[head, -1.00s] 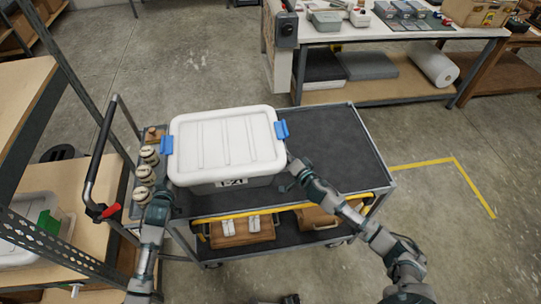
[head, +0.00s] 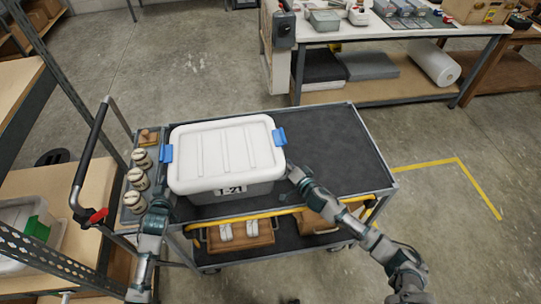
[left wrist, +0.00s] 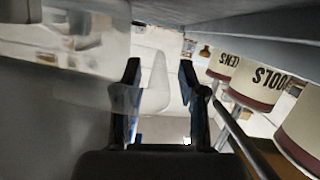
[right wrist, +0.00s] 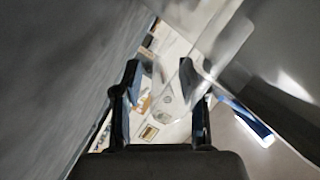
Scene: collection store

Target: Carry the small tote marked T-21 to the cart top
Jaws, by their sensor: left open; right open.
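The tote marked T-21 (head: 262,189) has a white ribbed lid and a grey body. It sits level on the left part of the cart top (head: 330,140). Blue latches show at its left and right ends, and its black-and-white label faces me. My left gripper (head: 162,202) is at the tote's left front corner; its open fingers show in the left wrist view (left wrist: 160,85). My right gripper (head: 294,173) is at the right end, below the blue latch; its open fingers show in the right wrist view (right wrist: 160,85). Contact with the tote cannot be made out.
Several labelled jars (head: 137,178) stand in a side tray left of the tote. The cart's push handle (head: 90,155) rises at the left. The cart top right of the tote is clear. A wooden box (head: 240,236) lies on the lower shelf. A workbench (head: 400,35) stands behind.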

